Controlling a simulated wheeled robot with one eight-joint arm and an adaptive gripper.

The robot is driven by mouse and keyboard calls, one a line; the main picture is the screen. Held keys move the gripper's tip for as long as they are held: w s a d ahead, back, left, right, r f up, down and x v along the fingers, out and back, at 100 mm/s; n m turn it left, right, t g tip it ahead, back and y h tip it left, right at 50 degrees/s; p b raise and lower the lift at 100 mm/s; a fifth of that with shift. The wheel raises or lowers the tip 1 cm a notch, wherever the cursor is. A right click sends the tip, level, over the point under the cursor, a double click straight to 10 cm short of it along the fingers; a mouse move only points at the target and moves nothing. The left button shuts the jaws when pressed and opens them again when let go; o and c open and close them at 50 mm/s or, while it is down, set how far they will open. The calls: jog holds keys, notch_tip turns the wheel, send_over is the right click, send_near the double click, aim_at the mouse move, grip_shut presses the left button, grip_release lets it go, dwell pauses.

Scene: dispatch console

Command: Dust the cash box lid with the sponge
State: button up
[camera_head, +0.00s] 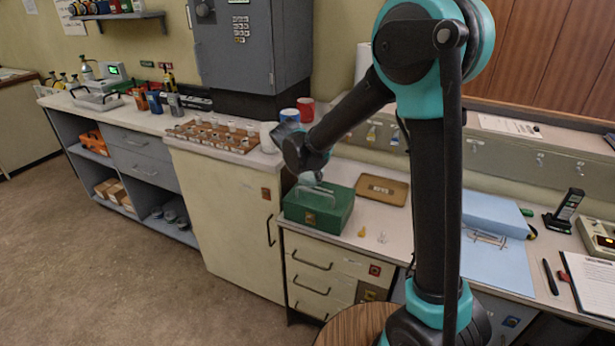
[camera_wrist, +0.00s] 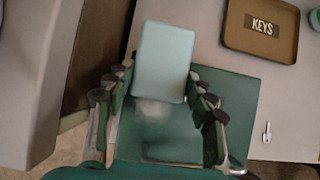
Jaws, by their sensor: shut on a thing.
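The green cash box (camera_head: 318,212) stands on the counter in the head view, with a latch on its front. Its green lid (camera_wrist: 238,100) fills the middle of the wrist view, with a whitish dusty patch (camera_wrist: 150,111) on it. My gripper (camera_wrist: 160,76) is shut on a pale blue-green sponge (camera_wrist: 165,48), which sticks out beyond the fingertips over the lid's far edge. In the head view my gripper (camera_head: 309,172) is just above the box. I cannot tell whether the sponge touches the lid.
A brown KEYS tray (camera_head: 382,190) lies right behind the box; it also shows in the wrist view (camera_wrist: 262,28). Small items (camera_head: 362,232) lie right of the box. A grey cabinet (camera_head: 250,45) and a blue-lidded container (camera_head: 290,116) stand behind.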

jog(key=shift+r, duration=3)
jog(key=shift+r, duration=0.15)
jog(key=shift+r, duration=1.35)
jog(key=shift+s+a+f, duration=0.1)
jog(key=shift+s+f, duration=0.2)
jog(key=shift+f, duration=0.85)
jog(key=shift+s+a+f, duration=0.15)
jog(key=shift+s+f, duration=0.15)
jog(key=shift+f, duration=0.9)
jog(key=shift+s+a+f, duration=0.1)
jog(key=shift+s+f, duration=0.2)
jog(key=shift+f, duration=0.85)
jog(key=shift+f, duration=1)
jog(key=shift+s, duration=0.1)
